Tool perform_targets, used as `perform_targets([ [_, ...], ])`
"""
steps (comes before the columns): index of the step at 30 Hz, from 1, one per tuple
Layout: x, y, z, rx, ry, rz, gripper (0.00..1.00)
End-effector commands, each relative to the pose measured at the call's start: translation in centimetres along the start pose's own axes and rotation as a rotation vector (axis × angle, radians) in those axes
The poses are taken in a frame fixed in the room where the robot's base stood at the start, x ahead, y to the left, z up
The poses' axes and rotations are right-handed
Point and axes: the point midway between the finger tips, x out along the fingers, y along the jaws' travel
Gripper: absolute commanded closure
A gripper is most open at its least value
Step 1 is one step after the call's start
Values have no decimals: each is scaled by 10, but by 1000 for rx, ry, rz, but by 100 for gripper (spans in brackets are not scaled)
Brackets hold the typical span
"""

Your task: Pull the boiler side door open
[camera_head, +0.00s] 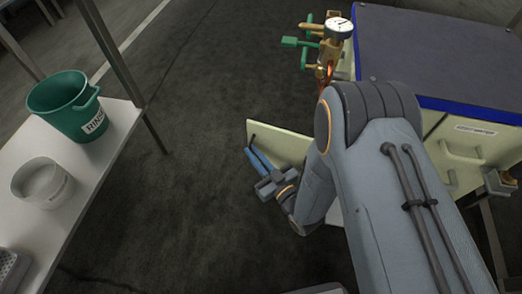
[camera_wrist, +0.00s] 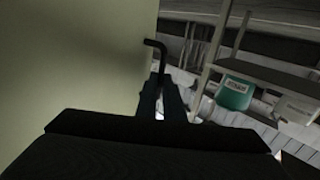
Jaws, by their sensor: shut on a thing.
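The boiler side door (camera_head: 284,145) is a cream panel that stands out to the left of the cream cabinet, swung partly open. My arm hides its right part and hinge side. In the wrist view the door (camera_wrist: 70,65) fills the left side. Its black bent handle (camera_wrist: 157,45) sits near the door's free edge. My gripper (camera_head: 255,156) is shut on the handle, with its blue-grey fingers (camera_wrist: 162,98) around the lower part. The exact contact is dark and partly hidden.
The cabinet has a dark top (camera_head: 435,55) with a blue edge. A pressure gauge (camera_head: 339,27) with brass and green valve fittings stands at its left corner. A white bench (camera_head: 60,215) at left holds a green bucket (camera_head: 65,108) and a white bowl (camera_head: 40,183). Dark floor between is clear.

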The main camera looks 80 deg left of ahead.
Motion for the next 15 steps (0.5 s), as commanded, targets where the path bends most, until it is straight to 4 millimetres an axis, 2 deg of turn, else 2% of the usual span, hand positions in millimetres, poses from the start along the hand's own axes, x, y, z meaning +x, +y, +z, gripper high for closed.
perform_targets([
  [8, 0, 0, 0, 0, 0, -1, 100],
  [9, 0, 0, 0, 0, 0, 0, 87],
  [11, 0, 0, 0, 0, 0, 0, 77],
  [12, 0, 0, 0, 0, 0, 0, 74],
  [15, 0, 1, 0, 0, 0, 1, 74],
])
